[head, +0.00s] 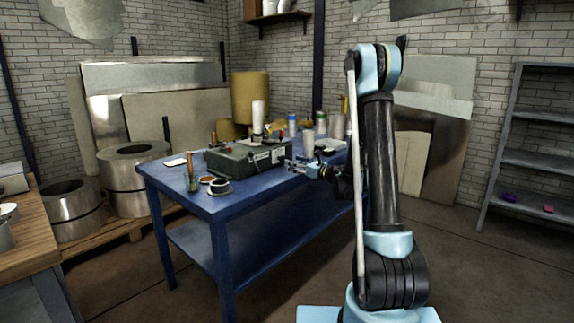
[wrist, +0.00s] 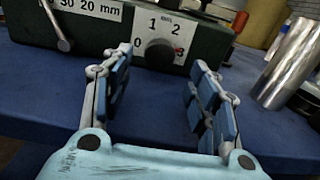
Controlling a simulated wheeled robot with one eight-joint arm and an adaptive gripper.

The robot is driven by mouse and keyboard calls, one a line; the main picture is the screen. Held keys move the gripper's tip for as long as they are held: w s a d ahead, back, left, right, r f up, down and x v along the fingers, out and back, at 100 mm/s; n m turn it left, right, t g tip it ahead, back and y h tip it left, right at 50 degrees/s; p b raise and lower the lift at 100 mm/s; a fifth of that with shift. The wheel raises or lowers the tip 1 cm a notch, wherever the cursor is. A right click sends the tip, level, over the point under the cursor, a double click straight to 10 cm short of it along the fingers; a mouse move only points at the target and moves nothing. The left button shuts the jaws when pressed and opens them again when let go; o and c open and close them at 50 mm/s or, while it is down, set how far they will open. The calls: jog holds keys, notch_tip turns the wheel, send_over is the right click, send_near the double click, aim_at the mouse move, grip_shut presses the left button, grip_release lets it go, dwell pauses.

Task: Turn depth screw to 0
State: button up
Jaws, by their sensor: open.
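A dark green machine (head: 240,158) sits on the blue table. In the wrist view its front face (wrist: 195,63) carries a round black knob (wrist: 160,52) with the numbers 0, 1, 2 and 3 around it. I cannot tell which number the knob points to. A white scale (wrist: 95,9) marked 30 and 20 mm is to the knob's left, above a small lever (wrist: 60,40). My gripper (wrist: 165,68) is open and empty, its fingers on either side of and just in front of the knob. In the head view my gripper (head: 298,166) is at the machine's right end.
The blue table (head: 215,205) also holds a metal cylinder (wrist: 288,62) right of the machine, and several cans and bottles behind it. The tabletop before the machine is mostly clear.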

aim_at(282, 159)
jog(key=shift+x, duration=2.35)
jog(key=shift+c, duration=0.5)
jog(key=c, duration=1)
